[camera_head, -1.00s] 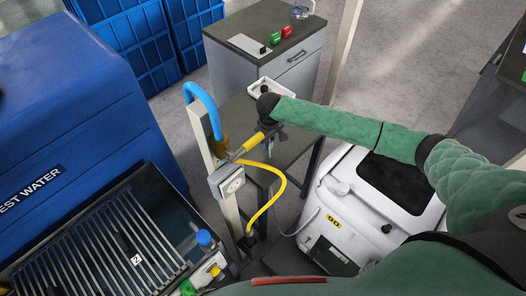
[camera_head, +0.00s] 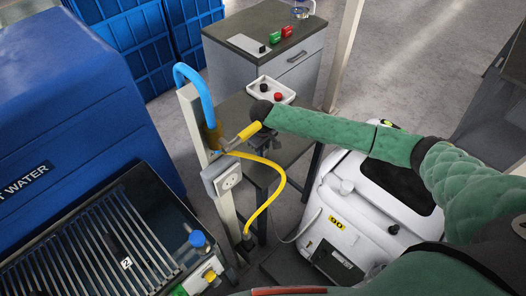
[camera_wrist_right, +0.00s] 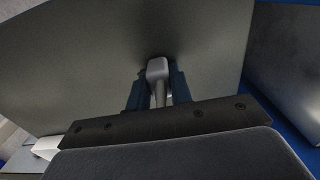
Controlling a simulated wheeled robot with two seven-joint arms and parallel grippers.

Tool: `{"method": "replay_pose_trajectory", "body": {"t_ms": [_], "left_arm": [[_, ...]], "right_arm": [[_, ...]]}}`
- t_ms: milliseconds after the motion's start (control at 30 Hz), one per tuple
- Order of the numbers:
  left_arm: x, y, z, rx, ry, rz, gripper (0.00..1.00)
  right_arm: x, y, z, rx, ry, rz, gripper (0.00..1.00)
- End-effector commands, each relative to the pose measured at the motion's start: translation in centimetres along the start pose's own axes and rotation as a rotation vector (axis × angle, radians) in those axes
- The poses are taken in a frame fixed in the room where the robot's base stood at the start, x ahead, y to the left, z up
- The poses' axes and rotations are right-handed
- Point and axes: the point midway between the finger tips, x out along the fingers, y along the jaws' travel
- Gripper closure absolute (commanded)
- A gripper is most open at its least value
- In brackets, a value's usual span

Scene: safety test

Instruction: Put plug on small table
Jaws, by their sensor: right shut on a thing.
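My right gripper (camera_head: 262,143) is at the end of the green arm, over the dark-topped small table (camera_head: 236,110) beside the post. In the right wrist view the gripper (camera_wrist_right: 158,88) is shut on a pale grey plug (camera_wrist_right: 158,68). A flat grey surface lies beyond the plug in that view; I cannot tell whether the plug touches it. In the head view the plug is hidden by the gripper and arm. A socket box (camera_head: 226,181) is on the post, to the lower left of the gripper. My left gripper is out of view.
A white tray with knobs (camera_head: 256,93) stands at the table's back. A yellow hose (camera_head: 275,205) and blue hose (camera_head: 205,88) run by the post (camera_head: 193,120). A white machine (camera_head: 345,225) stands right, a grey cabinet (camera_head: 293,75) behind.

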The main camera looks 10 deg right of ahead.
Motion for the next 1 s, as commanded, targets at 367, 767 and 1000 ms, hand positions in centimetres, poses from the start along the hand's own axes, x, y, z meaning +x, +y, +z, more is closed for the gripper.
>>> {"method": "replay_pose_trajectory", "body": {"t_ms": [367,767,1000], "left_arm": [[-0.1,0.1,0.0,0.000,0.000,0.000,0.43],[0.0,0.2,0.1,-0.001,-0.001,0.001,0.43],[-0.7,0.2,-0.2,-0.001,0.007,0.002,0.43]], "right_arm": [[0.2,0.0,0.0,0.001,-0.001,0.000,1.00],[0.3,0.0,0.0,0.000,0.000,0.000,0.57],[-0.8,0.0,0.0,0.000,0.000,0.000,0.57]]}}
